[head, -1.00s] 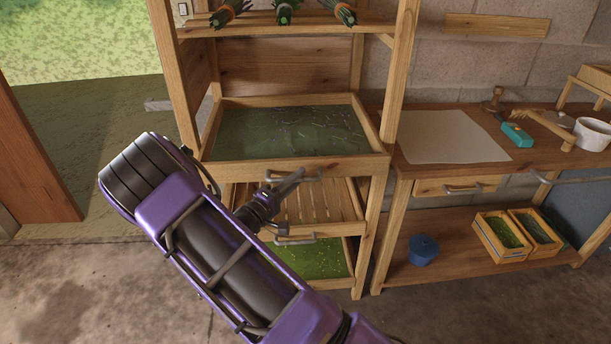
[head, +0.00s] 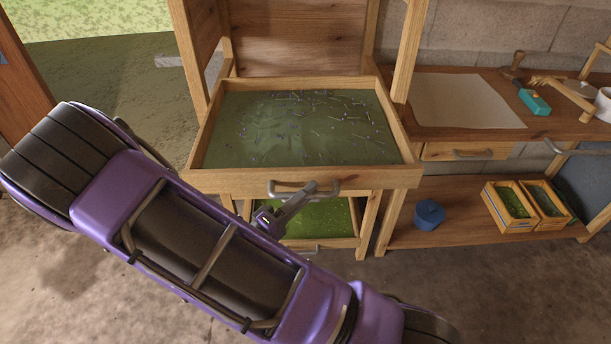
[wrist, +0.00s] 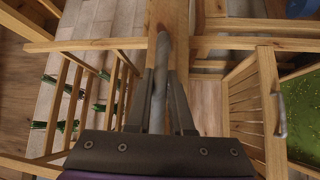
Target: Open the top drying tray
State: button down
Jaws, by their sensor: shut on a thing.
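The top drying tray (head: 205,181) is a wooden frame with a green bed and scattered bits of herb. In the head view it stands well out from the wooden rack (head: 188,60), level. Its grey bar handle (head: 278,191) is on the front board. My gripper (head: 312,188) is at the right part of this handle, shut on it. In the wrist view the handle (wrist: 161,75) runs between the two fingers of my gripper (wrist: 160,85). My arm hides part of the rack's lower left.
A lower tray with a green bed (head: 322,218) sits below, inside the rack. To the right is a workbench (head: 455,90) with a pale sheet, a drawer and tools. A blue pot (head: 429,213) and small crates (head: 508,205) stand on its lower shelf. Open floor lies in front.

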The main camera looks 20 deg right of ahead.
jog(key=shift+s+a, duration=0.2)
jog(key=shift+s, duration=0.5)
jog(key=c, duration=0.8)
grip_release()
jog(key=v, duration=1.7)
jog(key=shift+a, duration=0.15)
jog(key=shift+s, duration=0.1)
